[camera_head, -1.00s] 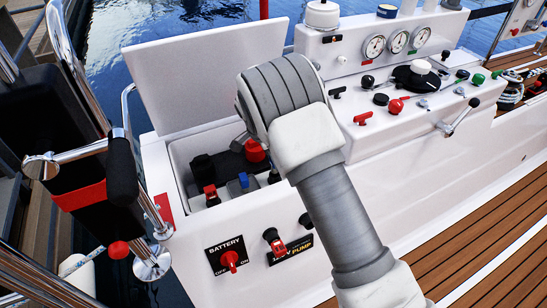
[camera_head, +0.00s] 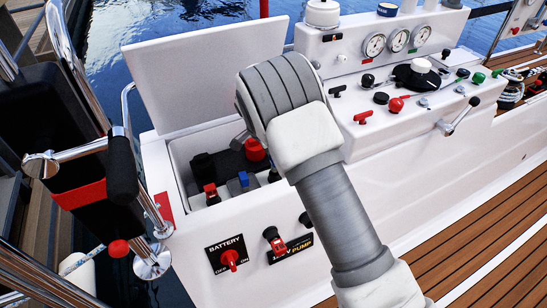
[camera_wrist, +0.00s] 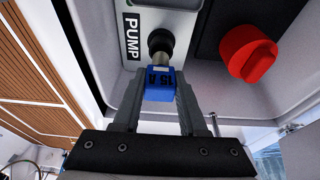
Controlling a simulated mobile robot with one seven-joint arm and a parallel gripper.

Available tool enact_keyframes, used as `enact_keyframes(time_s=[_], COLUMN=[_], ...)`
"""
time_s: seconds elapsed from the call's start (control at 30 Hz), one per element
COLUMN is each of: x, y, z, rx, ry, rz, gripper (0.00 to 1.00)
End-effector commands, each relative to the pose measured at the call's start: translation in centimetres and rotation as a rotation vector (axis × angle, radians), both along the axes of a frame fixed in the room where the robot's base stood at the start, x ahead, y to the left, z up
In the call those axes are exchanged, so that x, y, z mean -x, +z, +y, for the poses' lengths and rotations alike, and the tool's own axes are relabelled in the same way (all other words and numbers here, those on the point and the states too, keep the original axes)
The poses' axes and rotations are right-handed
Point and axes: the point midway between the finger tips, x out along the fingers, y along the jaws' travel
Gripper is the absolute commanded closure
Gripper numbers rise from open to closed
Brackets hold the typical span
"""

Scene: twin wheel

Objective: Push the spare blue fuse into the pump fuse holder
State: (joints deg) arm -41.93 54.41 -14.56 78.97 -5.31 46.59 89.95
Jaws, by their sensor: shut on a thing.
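The metal end meets the holder's mouth in the picture. How far in it sits, if at all, I cannot tell. In the head view a small blue piece, likely the same fuse (camera_head: 243,179), shows in the open compartment. My arm hides most of my gripper there.
A red knob (camera_wrist: 248,53) stands close to the right of the holder in the wrist view. In the head view the white compartment (camera_head: 178,160) has its lid (camera_head: 205,75) raised behind. A black post with a red top (camera_head: 210,189) stands left of the fuse.

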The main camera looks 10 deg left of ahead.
Motion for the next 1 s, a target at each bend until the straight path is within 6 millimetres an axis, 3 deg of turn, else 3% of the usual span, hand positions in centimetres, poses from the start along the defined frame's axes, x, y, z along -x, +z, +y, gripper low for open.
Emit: enact_keyframes(time_s=[1.0], x=[0.0], y=[-1.3], z=[0.0], rx=[0.0], ry=[-0.001], rz=[0.0], gripper=[1.0])
